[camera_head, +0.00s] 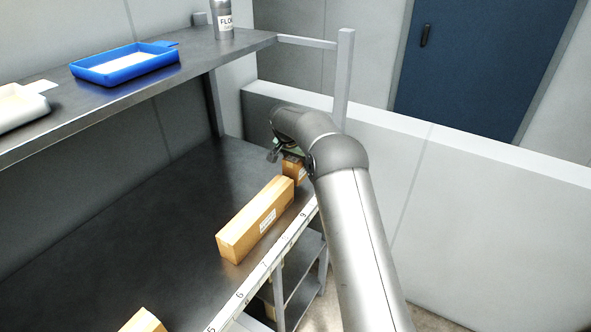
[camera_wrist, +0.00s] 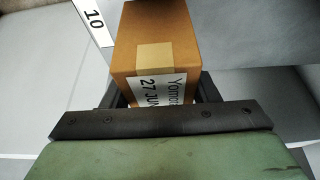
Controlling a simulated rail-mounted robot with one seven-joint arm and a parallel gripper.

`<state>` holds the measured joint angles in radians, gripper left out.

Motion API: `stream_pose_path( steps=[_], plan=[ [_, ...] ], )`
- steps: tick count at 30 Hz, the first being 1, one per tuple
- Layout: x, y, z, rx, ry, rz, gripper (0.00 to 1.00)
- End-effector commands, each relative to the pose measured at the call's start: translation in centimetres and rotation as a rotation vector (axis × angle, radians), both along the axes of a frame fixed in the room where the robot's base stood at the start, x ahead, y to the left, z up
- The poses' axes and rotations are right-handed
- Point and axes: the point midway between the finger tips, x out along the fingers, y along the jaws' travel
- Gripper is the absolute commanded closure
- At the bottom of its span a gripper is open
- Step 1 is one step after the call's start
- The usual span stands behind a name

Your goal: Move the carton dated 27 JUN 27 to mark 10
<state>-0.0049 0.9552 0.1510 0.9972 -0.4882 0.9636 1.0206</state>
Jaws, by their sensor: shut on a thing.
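The carton (camera_wrist: 155,35) is a small brown box with a tape strip and a white label, partly hidden, reading "27 JUN". My gripper (camera_wrist: 160,92) is shut on it, with a dark finger on each side. In the head view the carton (camera_head: 295,169) shows at the far right end of the bench, partly covered by my gripper (camera_head: 285,157) and arm. I cannot tell if it touches the bench. The tag for mark 10 (camera_wrist: 93,20) lies to the left of the carton in the wrist view.
A long brown carton (camera_head: 250,222) lies just nearer along the bench. Another carton (camera_head: 143,322) is cut off at the bottom. A numbered strip (camera_head: 262,270) runs along the bench edge. An upper shelf (camera_head: 190,85) overhangs the back, bearing a blue tray (camera_head: 122,67). The bench middle is clear.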

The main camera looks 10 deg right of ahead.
Motion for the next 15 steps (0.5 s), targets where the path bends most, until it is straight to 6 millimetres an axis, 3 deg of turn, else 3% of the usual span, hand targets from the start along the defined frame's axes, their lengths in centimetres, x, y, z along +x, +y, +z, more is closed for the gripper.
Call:
stream_pose_path(
  steps=[10,15],
  plan=[
    [0.0,-0.1,-3.7,-0.001,0.001,-0.001,0.72],
    [0.0,-0.1,-4.0,-0.001,-0.003,-0.001,0.72]
  ],
)
